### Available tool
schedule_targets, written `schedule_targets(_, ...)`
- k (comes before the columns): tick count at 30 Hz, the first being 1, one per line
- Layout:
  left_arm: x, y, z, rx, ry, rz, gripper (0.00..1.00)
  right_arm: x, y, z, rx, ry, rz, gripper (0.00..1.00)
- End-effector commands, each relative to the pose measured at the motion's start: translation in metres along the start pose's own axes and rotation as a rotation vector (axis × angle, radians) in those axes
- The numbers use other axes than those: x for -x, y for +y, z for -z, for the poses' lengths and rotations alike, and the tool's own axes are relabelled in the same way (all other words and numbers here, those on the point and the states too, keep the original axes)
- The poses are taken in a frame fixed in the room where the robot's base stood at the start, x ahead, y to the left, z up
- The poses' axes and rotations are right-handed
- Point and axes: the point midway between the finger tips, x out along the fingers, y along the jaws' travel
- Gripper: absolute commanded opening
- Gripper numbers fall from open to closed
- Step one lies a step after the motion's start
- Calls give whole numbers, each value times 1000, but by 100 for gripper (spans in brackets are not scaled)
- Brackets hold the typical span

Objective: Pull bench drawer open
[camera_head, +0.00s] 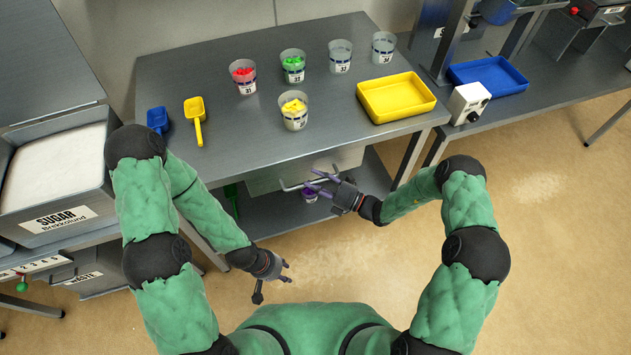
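The bench drawer (263,184) is a grey metal front under the right half of the steel bench (222,112). Its bar handle (290,187) sticks out toward me. My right gripper (314,183) is at the right end of the handle, with its fingers spread. The handle end appears to lie at or between the fingertips, but I cannot tell whether they touch. My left gripper (284,272) is open and empty, low in front of the bench and away from the drawer.
On the bench stand cups with red (243,75), green (293,65) and yellow (294,110) contents, two clear cups, a yellow tray (430,103) and blue (157,118) and yellow (197,119) scoops. A sugar bin (60,218) stands left. The floor in front is clear.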

Motion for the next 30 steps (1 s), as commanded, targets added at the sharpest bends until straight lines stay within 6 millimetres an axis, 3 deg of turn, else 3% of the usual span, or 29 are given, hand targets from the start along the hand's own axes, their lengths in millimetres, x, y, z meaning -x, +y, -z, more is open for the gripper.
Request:
schedule_targets(1,0,0,0,0,0,0,40,0,0,0,0,0,0,32)
schedule_targets(4,0,0,0,0,0,0,40,0,0,0,0,0,0,4)
schedule_targets(5,0,0,0,0,0,0,40,0,0,0,0,0,0,0)
schedule_targets(17,5,2,0,0,0,0,40,8,2,7,-2,-2,2,0)
schedule_targets(23,18,6,-1,0,0,0,40,31,11,29,-5,-5,3,0)
schedule_targets(30,36,13,-1,0,0,0,40,74,23,72,-6,-7,3,0)
